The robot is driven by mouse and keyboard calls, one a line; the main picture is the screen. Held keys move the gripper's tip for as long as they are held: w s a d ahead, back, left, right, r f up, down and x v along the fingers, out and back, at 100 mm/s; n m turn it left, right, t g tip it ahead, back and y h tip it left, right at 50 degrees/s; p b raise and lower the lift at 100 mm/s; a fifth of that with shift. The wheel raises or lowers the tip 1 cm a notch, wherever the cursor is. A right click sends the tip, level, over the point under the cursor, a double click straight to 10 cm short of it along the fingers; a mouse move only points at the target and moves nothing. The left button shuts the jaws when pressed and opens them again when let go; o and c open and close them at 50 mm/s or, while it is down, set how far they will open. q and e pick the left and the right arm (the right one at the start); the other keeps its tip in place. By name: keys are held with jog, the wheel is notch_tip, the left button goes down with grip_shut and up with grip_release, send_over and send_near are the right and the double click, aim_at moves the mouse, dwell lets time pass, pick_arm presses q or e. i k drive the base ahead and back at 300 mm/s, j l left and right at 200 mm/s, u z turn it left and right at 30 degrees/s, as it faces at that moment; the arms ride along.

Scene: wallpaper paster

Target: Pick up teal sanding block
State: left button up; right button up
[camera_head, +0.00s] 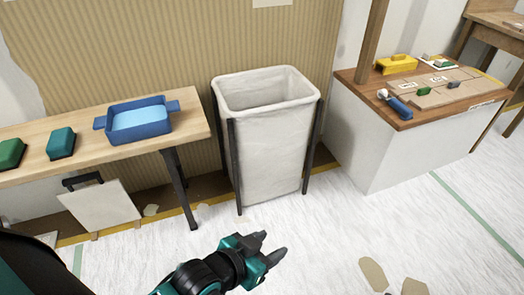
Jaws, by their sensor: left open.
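The teal sanding block (61,142) sits on the wooden table at the left, between a green block (11,153) and a blue tray. My left gripper (273,246) is open and empty over the floor at the bottom centre. It is well to the right of the teal block, in front of the table and below the bin in the picture. My right gripper is not in view.
The blue tray (166,127) holds light blue contents on the wooden table (192,121). A white bin (265,150) stands beside it. A workbench (425,119) with a yellow box (396,64) is at right. Scraps (373,274) lie on the otherwise open floor.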

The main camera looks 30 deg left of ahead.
aim_at(61, 143)
jog(key=u, duration=2.35)
